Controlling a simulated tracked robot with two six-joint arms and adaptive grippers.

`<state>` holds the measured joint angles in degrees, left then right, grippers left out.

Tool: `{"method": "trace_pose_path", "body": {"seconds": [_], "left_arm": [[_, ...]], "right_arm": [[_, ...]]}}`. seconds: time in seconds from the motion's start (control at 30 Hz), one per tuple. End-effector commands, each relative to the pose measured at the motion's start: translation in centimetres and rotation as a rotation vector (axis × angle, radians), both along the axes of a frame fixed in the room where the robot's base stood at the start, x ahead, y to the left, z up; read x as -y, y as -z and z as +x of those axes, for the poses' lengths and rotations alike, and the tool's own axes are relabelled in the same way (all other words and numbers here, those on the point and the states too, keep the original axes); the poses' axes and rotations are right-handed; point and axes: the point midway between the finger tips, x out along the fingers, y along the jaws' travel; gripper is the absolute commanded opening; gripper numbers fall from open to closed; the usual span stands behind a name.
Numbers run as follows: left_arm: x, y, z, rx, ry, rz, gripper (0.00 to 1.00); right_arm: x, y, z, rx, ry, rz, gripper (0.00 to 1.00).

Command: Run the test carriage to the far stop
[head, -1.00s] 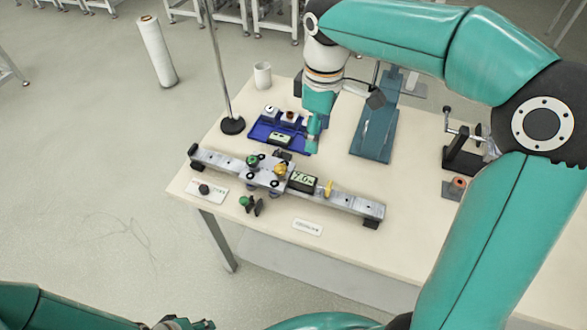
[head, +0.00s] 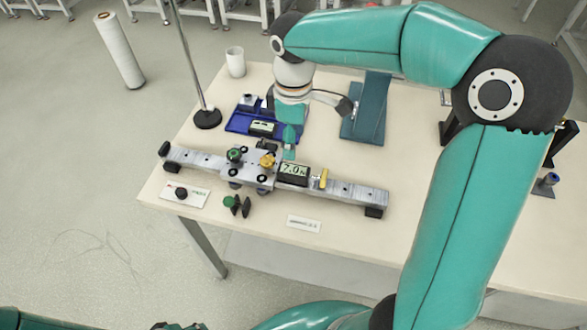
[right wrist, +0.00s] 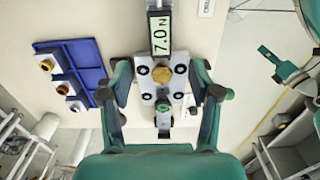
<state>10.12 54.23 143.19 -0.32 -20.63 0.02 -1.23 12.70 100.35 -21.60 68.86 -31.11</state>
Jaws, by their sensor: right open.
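The test carriage (head: 240,174) is a silver plate with black rollers, a green knob and a yellow knob. It sits on the metal rail (head: 350,193), left of its middle. A display (head: 294,174) reading 7.0 N sits just right of it. A yellow piece (head: 322,179) stands on the rail farther right. My right gripper (head: 289,150) is at the carriage's back side. In the right wrist view its open fingers (right wrist: 161,82) lie either side of the carriage plate (right wrist: 147,85); contact cannot be told. My left gripper (head: 180,326) barely shows at the bottom edge.
A blue tray (head: 238,124) with small parts lies behind the rail. A stand with a round black base (head: 207,119) and a white cup (head: 235,62) are behind left. A green-knobbed part (head: 231,202) and a label card (head: 304,223) lie in front. A teal ramp (head: 369,120) is behind right.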

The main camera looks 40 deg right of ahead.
Motion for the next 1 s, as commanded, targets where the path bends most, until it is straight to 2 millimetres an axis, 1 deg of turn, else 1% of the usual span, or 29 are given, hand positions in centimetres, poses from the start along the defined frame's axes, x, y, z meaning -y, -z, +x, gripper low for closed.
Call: {"method": "trace_pose_path", "body": {"seconds": [0.03,0.3,0.4,0.5,0.6,0.7,0.97,1.0], "left_arm": [[0.0,0.1,0.0,0.0,0.0,0.0,0.4],[0.0,0.2,0.0,0.0,0.0,0.0,0.4],[0.0,0.2,0.0,0.0,0.0,0.0,0.4],[0.0,0.2,0.0,0.0,0.0,0.0,0.4],[0.0,0.2,0.0,0.0,0.0,0.0,0.4],[0.0,0.2,0.0,0.0,0.0,0.0,0.4],[0.0,0.2,0.0,0.0,0.0,0.0,0.4],[0.0,0.2,0.0,0.0,0.0,0.0,0.4]], "right_arm": [[0.0,1.3,-0.1,-0.005,0.0,0.0,0.62],[0.0,7.0,-0.1,-0.006,0.0,0.0,0.62],[-0.1,8.7,-0.1,-0.005,-0.001,0.001,0.62],[-0.1,9.9,0.0,-0.003,0.0,0.0,0.62],[-0.1,10.8,0.0,-0.002,-0.001,0.001,0.62],[-0.1,11.1,0.0,0.0,0.0,0.0,0.62],[-0.1,11.2,0.0,0.001,-0.001,0.001,0.62],[-0.1,11.2,0.0,0.001,-0.001,0.001,0.59]]}}
